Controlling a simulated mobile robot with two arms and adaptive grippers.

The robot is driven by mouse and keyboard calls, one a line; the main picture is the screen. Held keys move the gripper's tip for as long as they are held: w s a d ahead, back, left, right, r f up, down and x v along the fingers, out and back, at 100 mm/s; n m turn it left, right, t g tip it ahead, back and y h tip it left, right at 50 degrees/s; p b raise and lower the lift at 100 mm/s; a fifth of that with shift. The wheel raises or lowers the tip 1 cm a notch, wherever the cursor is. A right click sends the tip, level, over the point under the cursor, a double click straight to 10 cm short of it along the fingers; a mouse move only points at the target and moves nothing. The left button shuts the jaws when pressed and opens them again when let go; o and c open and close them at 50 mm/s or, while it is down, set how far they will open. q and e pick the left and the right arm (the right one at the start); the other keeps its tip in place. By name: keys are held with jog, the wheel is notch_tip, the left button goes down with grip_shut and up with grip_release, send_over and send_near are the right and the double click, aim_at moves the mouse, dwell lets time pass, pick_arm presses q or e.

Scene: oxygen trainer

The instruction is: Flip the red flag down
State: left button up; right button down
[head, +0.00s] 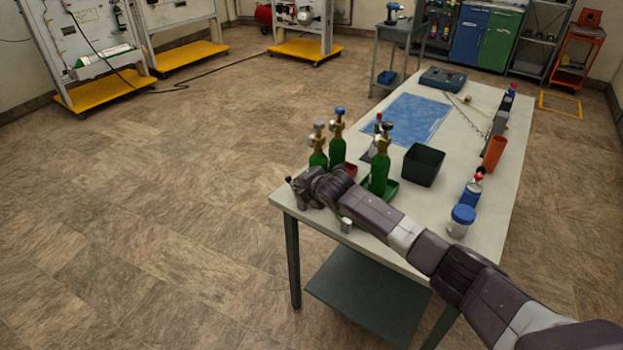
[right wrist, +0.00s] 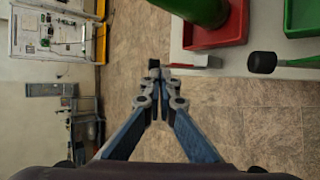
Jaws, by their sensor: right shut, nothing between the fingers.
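I cannot make out the red flag for certain. A red tray (right wrist: 215,33) with a green cylinder (right wrist: 198,10) in it lies at the table edge in the right wrist view. A grey block (right wrist: 203,62) with a dark reddish side sits at the edge beside this tray. My right gripper (right wrist: 163,72) is shut and empty, with its fingertips close to the block's left end; I cannot tell if they touch. A small black piece (right wrist: 153,64) shows at the tips. In the head view the gripper (head: 293,181) is at the table's near left corner. My left gripper is out of view.
A black knob on a rod (right wrist: 262,62) sticks out by the green tray (right wrist: 303,15). The floor left of the table is clear.

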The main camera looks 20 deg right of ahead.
pick_arm(q)
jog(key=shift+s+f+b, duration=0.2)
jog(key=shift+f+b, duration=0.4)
jog(key=shift+b, duration=0.5)
pick_arm(e)
jog(key=r+v, duration=0.1)
jog(key=v, duration=0.9)
jog(key=shift+w, duration=0.15)
jog(key=shift+a+r, duration=0.1)
jog(key=shift+r, duration=0.05)
